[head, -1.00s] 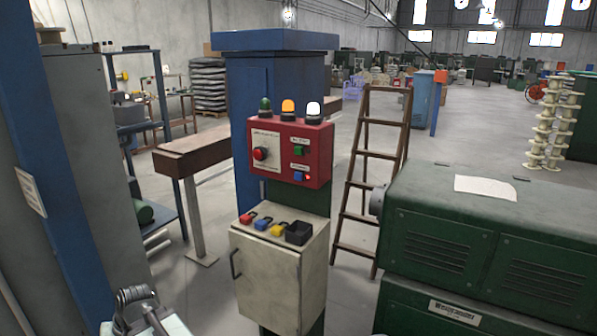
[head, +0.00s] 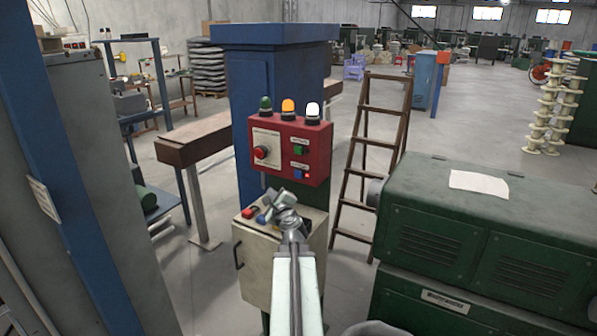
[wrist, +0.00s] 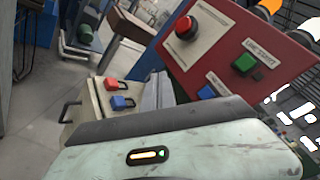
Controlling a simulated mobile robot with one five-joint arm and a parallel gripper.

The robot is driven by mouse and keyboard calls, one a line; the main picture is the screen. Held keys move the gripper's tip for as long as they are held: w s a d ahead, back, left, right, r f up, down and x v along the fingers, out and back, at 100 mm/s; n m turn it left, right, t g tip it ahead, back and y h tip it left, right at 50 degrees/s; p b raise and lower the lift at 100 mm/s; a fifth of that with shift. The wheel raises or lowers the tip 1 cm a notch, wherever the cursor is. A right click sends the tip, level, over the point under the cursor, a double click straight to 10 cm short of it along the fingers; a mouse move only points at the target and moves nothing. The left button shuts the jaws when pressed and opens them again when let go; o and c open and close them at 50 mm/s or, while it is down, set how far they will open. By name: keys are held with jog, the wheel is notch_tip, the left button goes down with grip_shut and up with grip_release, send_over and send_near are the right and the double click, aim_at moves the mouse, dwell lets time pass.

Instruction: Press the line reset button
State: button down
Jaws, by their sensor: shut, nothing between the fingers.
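The wrist view shows the green button (wrist: 244,63) and the blue button (wrist: 208,91) at an angle. The label by the green one seems to read "line start"; the blue one's label is too small to read surely. My gripper (head: 284,197) is shut and empty, in front of and below the box, over the cabinet top in the picture.
A pale cabinet (head: 255,258) stands under the box, with red and blue padlocks on top. A green machine (head: 460,215) stands at right and a wooden ladder (head: 372,150) behind. Green, orange and white lamps top the box, the last two lit.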

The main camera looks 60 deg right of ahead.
aim_at(298, 174)
jog(key=shift+s+d+r+m+g+h, duration=0.15)
jog(key=shift+s+d+r+m+h, duration=0.15)
jog(key=shift+s+d, duration=0.25)
jog(key=shift+s+d+r+m+g+h, duration=0.1)
jog(key=shift+s+d+m+g+h, duration=0.1)
jog(key=shift+s+d+m, duration=0.3)
jog(key=d, duration=0.8)
jog(key=shift+d, duration=0.3)
dwell(1.2)
jog(key=shift+d, duration=0.4)
